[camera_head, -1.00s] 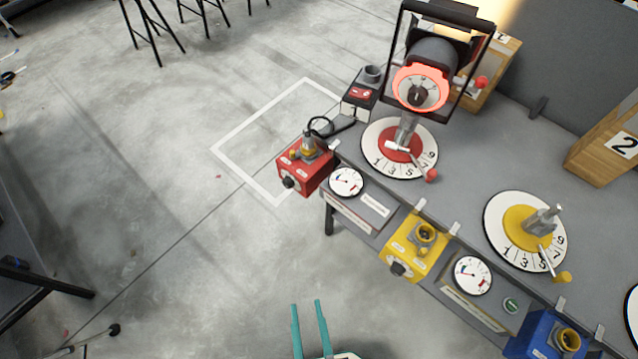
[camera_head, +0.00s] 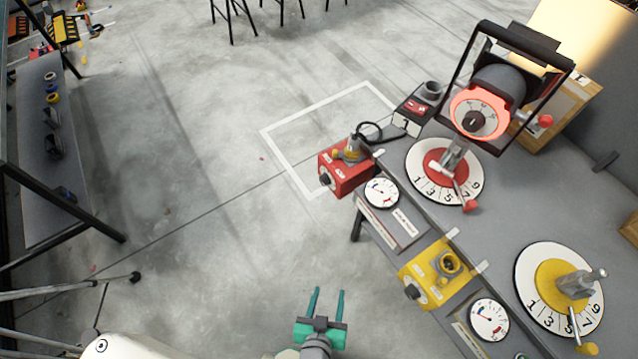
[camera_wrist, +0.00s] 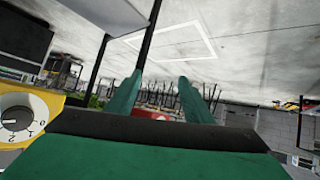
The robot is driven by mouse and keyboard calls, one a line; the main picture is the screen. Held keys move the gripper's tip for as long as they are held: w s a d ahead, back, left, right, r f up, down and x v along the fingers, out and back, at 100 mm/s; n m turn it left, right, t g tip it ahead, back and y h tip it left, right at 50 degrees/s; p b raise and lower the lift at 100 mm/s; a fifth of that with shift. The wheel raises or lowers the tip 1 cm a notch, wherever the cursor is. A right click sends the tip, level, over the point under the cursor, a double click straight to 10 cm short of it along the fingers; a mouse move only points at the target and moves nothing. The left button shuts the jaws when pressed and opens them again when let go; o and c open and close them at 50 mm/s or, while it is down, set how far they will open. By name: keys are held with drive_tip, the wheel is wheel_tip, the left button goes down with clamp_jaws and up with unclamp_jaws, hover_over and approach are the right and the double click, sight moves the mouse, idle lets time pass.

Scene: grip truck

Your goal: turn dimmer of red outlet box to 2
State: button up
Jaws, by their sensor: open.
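The red outlet box (camera_head: 346,171) hangs at the near left end of the grey bench in the head view. Its black dimmer knob (camera_head: 326,178) is on the face toward me. A plug with a black cable sits in its top socket. My gripper (camera_head: 326,291) is open and empty, over the floor, below the red box in the picture and apart from it. In the wrist view my green fingers (camera_wrist: 155,98) are spread. A small red patch shows between them; I cannot tell what it is. The knob's setting is too small to read.
A yellow outlet box (camera_head: 436,272) with its own black knob is on the bench edge, right of my gripper; its dial (camera_wrist: 17,120) shows in the wrist view. A lit lamp (camera_head: 480,108) stands on the bench.

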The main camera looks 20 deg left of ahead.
drive_tip(key=w+a+f+h, duration=0.2)
drive_tip(key=w+f, duration=0.4)
drive_tip(key=w, duration=0.2)
drive_tip(key=m+t+h, duration=0.4)
drive_tip(key=m+h, duration=0.4)
drive_tip(key=h, duration=0.2)
approach(322, 182)
drive_tip(key=x, duration=0.8)
drive_tip(key=shift+w, duration=0.25)
drive_tip(key=c, duration=1)
